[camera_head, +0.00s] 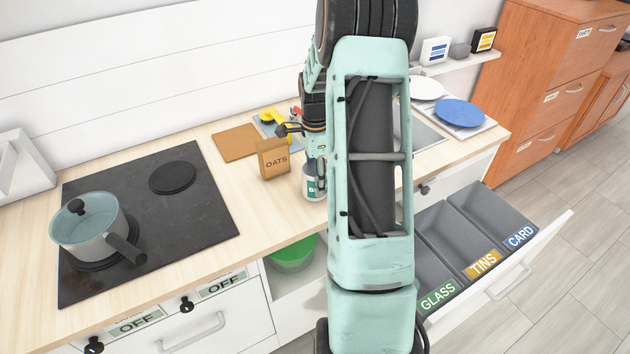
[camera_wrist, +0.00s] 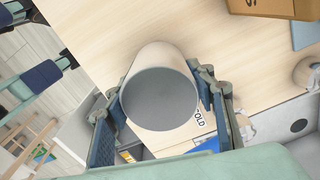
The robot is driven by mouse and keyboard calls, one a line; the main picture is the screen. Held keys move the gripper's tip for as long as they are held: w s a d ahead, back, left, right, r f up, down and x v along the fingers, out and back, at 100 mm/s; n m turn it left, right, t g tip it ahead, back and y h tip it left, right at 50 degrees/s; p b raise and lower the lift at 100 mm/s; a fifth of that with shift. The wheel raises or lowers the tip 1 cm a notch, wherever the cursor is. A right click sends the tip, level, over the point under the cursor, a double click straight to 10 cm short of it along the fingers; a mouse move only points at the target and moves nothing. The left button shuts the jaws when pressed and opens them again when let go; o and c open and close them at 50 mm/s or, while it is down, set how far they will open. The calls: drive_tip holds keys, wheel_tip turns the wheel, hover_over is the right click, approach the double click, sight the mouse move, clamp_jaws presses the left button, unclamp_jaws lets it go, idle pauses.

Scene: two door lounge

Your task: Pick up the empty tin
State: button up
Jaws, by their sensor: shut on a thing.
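The empty tin (camera_wrist: 160,98) is open-topped, and its bare grey inside shows in the wrist view. It sits between the two fingers of my gripper (camera_wrist: 158,92), which are shut on its sides. In the head view the tin (camera_head: 309,186) is at the worktop, right of the oats box, with a pale body and a dark green label. My gripper (camera_head: 320,172) is beside it there, partly hidden by my arm. I cannot tell whether the tin's base touches the worktop.
The oats box (camera_head: 274,160) stands close left of the tin. A pot (camera_head: 88,232) is on the black hob (camera_head: 150,205). An open drawer at right holds bins marked GLASS (camera_head: 437,299), TINS (camera_head: 483,264) and CARD (camera_head: 520,236). A blue plate (camera_head: 461,112) lies behind.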

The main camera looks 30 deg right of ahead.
drive_tip(key=shift+r, duration=0.45)
wheel_tip(320, 180, up, 2)
drive_tip(key=shift+r, duration=0.2)
drive_tip(key=s+a+r+b, duration=0.3)
drive_tip(key=s+r, duration=0.6)
drive_tip(key=s, duration=0.4)
drive_tip(key=shift+s+a+r, duration=0.2)
drive_tip(key=shift+a+r, duration=0.15)
drive_tip(key=shift+a, duration=0.35)
